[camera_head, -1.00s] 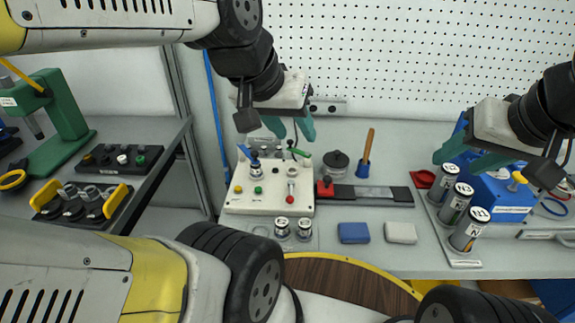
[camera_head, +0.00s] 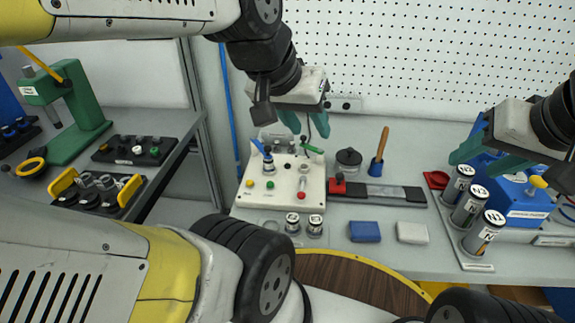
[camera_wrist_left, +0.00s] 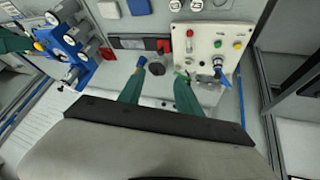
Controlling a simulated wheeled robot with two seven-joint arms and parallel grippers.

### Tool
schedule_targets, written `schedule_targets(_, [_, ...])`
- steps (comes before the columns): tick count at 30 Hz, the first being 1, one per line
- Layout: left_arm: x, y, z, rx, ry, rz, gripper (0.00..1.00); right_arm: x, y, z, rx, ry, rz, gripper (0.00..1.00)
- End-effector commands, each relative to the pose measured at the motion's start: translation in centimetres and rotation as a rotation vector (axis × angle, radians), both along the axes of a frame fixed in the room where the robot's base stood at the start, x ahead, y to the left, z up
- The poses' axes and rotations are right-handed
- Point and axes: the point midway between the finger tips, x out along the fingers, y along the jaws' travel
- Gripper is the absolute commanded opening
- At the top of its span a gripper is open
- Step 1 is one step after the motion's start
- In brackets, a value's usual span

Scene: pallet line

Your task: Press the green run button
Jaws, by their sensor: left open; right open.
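The green run button (camera_head: 270,184) sits on a cream control panel (camera_head: 262,203), beside a yellow button (camera_head: 250,183). The green button (camera_wrist_left: 217,43) and panel (camera_wrist_left: 207,60) also show in the left wrist view. My left gripper (camera_head: 306,123) is open and empty, above the back edge of the panel. In the left wrist view its two green fingers (camera_wrist_left: 160,70) are apart, with the panel beyond them to the right. Nothing covers the green button. My right gripper (camera_head: 487,158) is open and empty, far right of the panel, near the labelled cylinders.
Two small cylinders (camera_head: 304,223) stand in front. A black jar (camera_head: 348,161) is to the right. Labelled cylinders (camera_head: 468,207) stand on a rack at right.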

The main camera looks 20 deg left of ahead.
Motion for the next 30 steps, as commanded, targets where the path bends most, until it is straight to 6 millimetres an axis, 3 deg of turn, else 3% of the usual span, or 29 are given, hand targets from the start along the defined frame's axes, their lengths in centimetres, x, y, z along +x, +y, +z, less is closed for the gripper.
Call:
schedule_targets(1, [0.0,0.0,0.0,0.0,0.0,0.0,0.29,0.0,0.0,0.0,0.0,0.0,0.0,0.5])
schedule_targets(6, [0.0,0.0,0.0,0.0,0.0,0.0,0.0,0.0,0.0,0.0,0.0,0.0,0.0,0.5])
schedule_targets(30, [0.0,0.0,0.0,0.0,0.0,0.0,0.0,0.0,0.0,0.0,0.0,0.0,0.0,0.5])
